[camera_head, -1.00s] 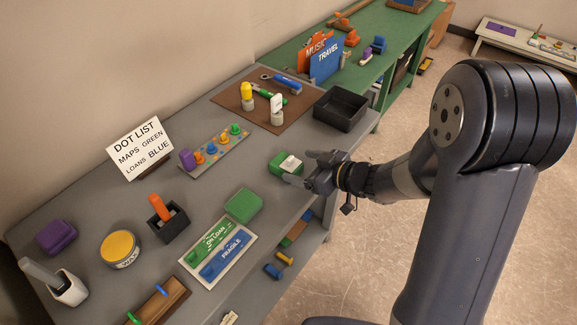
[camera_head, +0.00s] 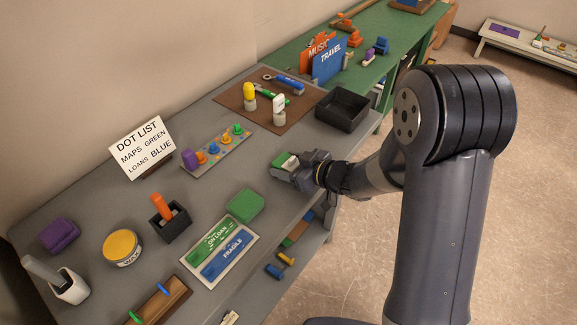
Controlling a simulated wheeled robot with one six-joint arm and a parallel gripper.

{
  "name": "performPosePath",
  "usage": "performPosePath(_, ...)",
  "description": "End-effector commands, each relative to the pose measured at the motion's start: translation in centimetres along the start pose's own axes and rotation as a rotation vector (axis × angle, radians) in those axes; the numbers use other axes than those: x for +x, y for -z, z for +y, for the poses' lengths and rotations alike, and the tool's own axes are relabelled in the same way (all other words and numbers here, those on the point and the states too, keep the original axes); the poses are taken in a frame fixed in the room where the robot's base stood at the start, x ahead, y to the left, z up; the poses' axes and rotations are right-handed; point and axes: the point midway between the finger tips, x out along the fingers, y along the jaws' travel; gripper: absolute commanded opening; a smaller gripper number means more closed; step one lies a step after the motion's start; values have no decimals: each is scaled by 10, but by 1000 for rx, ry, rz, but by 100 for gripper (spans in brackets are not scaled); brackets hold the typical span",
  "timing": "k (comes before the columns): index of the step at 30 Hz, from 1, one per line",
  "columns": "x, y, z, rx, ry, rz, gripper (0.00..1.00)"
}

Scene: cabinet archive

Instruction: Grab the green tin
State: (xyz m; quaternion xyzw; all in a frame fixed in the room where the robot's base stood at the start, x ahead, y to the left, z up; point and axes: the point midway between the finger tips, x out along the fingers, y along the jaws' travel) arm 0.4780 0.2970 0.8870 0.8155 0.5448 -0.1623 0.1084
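A green block-like item with a white patch on top (camera_head: 281,160) lies near the table's right edge. My gripper (camera_head: 290,168) is at this item from the right, with a grey finger along its near side. The far finger is hard to make out, and I cannot tell whether the fingers press on the item. A second green item, a plain rounded box (camera_head: 246,205), sits nearer on the table, apart from my gripper. Either could be the green tin.
A black open tray (camera_head: 342,109) stands behind my gripper. A white board with green and blue labels (camera_head: 219,254) lies in front of the plain green box. A peg strip (camera_head: 218,152) and a brown mat (camera_head: 238,101) lie to the left and behind.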

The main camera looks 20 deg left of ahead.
Motion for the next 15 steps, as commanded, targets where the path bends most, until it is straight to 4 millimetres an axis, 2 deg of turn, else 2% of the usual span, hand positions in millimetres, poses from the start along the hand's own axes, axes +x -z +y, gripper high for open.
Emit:
performPosePath(2,0,0,0,0,0,0,51)
performPosePath(11,0,0,0,0,0,0,27)
performPosePath(15,0,0,0,0,0,1,26)
